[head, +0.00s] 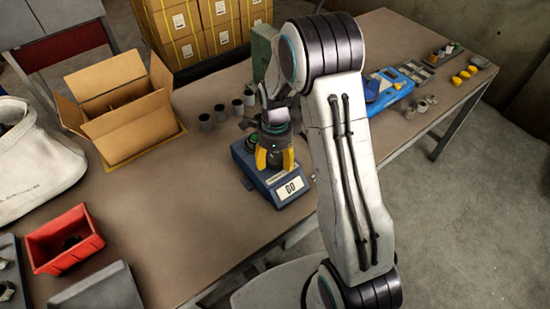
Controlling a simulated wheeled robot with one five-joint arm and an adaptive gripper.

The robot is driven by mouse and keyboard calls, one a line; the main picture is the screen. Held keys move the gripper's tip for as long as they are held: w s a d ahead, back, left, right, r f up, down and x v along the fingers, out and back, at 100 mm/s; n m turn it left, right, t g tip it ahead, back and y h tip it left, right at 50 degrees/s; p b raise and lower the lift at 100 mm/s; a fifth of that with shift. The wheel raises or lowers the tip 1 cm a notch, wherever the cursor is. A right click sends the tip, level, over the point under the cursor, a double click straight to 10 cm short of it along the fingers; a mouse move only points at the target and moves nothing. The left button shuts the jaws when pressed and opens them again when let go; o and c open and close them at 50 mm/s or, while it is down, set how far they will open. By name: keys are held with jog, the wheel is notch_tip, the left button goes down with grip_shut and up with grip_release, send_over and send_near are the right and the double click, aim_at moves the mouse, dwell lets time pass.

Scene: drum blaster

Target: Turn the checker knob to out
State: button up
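The checker (283,191) is a blue box on the brown workbench, left of my arm. A white label or display on its front reads what looks like "GO". My gripper (275,160) points down over the checker, with one yellow finger on each side of a dark round part on its top. The knob cannot be made out clearly; the fingers and wrist cover most of the top. I cannot tell whether the fingers touch the dark part or stand apart from it.
Several grey cups (221,112) stand behind the checker. An open cardboard box (130,115) and a red bin (64,240) are to the left. A blue device (395,92) and small parts lie right of my arm. The bench (180,215) is clear left of the checker.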

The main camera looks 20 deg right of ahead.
jog(key=c, duration=1)
